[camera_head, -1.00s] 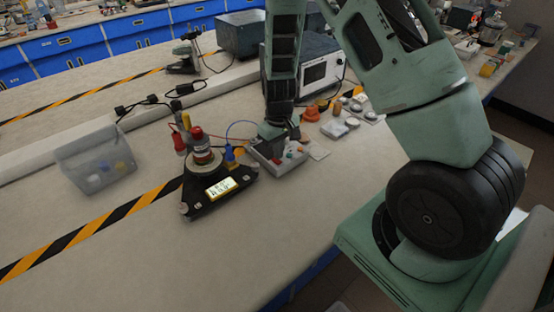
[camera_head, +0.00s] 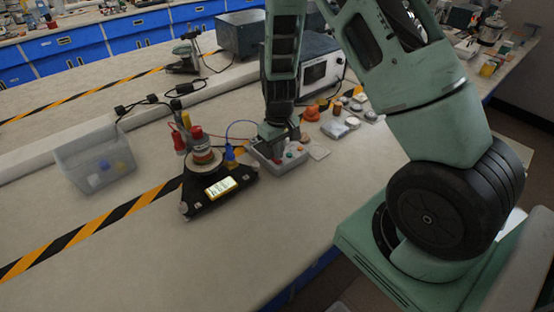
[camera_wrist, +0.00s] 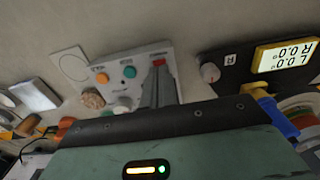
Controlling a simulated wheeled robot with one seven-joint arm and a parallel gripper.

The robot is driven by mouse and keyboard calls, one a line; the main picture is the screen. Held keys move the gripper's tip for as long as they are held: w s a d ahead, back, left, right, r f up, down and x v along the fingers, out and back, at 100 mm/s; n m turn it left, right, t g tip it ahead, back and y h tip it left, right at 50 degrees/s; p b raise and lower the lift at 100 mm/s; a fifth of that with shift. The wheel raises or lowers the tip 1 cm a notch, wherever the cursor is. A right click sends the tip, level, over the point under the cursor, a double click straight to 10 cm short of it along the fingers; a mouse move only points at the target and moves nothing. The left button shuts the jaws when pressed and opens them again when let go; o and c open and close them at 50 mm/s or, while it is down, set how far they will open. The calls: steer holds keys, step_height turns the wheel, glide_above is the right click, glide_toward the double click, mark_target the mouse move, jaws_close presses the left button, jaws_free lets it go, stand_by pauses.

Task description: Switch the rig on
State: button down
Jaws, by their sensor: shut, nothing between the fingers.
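The rig (camera_head: 218,190) is a black three-cornered base with a round stack on top and a lit display. In the wrist view its display (camera_wrist: 285,57) reads L 0.0° and R 0.0°, upside down. Beside it on the bench lies a pale control box (camera_head: 292,160), also in the wrist view (camera_wrist: 126,63). The box carries an orange button (camera_wrist: 101,78), a green button (camera_wrist: 128,72) and a red part (camera_wrist: 158,61). My gripper (camera_wrist: 158,70) is shut and empty, its fingertips at the red part. I cannot tell whether they touch it. In the head view the fingertips (camera_head: 273,151) are over the box's left part.
A clear bin (camera_head: 96,161) with small items stands at left. Several small parts (camera_head: 352,110) and a grey instrument (camera_head: 318,70) stand behind the box. The front left bench is free.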

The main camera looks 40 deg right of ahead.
steer(key=shift+f+b, duration=0.45)
steer(key=shift+f, duration=0.25)
steer(key=shift+r, duration=0.15)
steer(key=shift+r+p, duration=2.85)
steer(key=shift+r, duration=0.6)
